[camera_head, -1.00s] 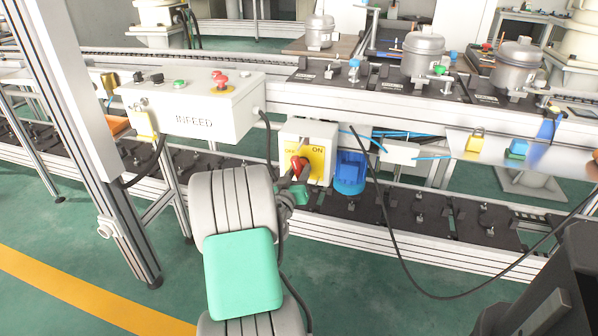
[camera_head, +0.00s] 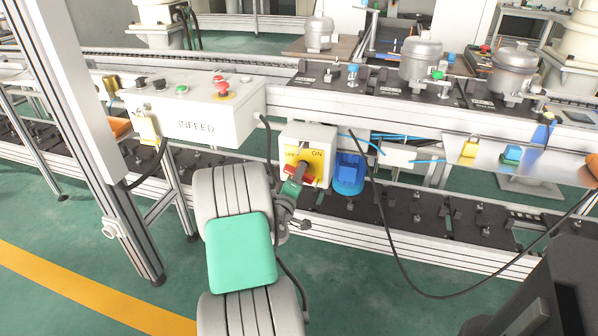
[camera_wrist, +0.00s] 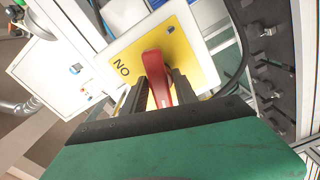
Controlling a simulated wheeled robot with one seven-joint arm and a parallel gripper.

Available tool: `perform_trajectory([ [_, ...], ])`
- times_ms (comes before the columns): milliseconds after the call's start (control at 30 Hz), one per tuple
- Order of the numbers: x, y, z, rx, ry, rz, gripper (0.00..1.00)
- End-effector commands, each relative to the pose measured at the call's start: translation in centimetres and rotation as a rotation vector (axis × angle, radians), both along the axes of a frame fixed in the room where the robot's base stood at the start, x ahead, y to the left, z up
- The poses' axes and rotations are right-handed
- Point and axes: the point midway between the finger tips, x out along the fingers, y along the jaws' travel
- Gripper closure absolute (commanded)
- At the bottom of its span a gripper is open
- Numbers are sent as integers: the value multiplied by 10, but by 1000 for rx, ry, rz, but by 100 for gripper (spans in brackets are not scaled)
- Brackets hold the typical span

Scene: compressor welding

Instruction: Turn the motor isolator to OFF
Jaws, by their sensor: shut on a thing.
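The motor isolator (camera_head: 318,143) is a white box with a yellow plate marked OFF and ON, mounted under the front rail of the line. Its red rotary handle (camera_head: 301,173) sits on the yellow plate. In the wrist view the red handle (camera_wrist: 156,78) stands between the two dark fingers of my gripper (camera_wrist: 160,92), which are shut on it. The word ON shows at the left of the yellow plate (camera_wrist: 200,60) there. In the head view my gripper (camera_head: 294,186) reaches the handle from below and partly hides the plate. Which mark the handle points at is hard to tell.
A blue motor (camera_head: 348,175) sits right beside the isolator. The white INFEED box (camera_head: 190,118) with push buttons is to its left. A black cable (camera_head: 385,230) hangs to the right. Yellow and blue padlocks (camera_head: 469,149) hang farther right. Open green floor lies in front.

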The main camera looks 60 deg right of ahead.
Motion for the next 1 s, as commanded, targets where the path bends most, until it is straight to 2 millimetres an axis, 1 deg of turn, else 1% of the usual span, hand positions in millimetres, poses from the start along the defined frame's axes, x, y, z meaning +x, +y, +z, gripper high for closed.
perform_trajectory([
  [200,1,1,1,-23,165,3,100],
  [400,1,1,0,-40,270,3,100],
  [700,1,1,-1,-51,336,3,100],
  [1000,1,1,-1,-53,341,3,100],
])
